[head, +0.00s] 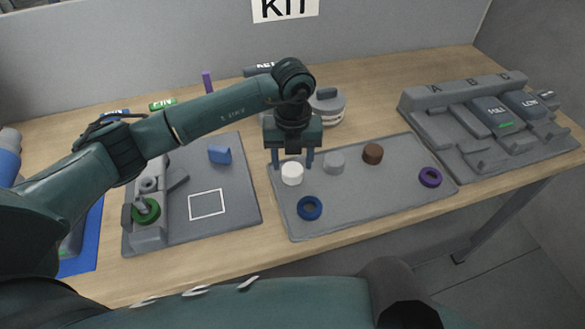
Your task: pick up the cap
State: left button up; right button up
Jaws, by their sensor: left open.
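A tray (368,202) on the table holds several small round parts. They are a white cylinder (292,173), a grey cylinder (334,162), a brown cylinder (373,154), a blue ring (310,208) and a purple ring (430,177). No part is labelled as the cap, so I cannot tell which one it is. My left gripper (293,160) points down over the tray's back left part, fingers apart. The white cylinder shows between and just below the fingertips. I cannot tell the height gap. My right gripper is out of view.
Left of the tray is a grey board (236,210) with a white square outline, a blue block (219,154) and a fixture with a green ring (146,210). A rack (428,103) marked A, B, C stands at right. A round grey-lidded container (328,104) stands behind my gripper.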

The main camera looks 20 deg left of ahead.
pick_arm(q)
notch_tip(320, 180, down, 2)
jog(key=shift+f, duration=0.35)
jog(key=shift+c, duration=0.4)
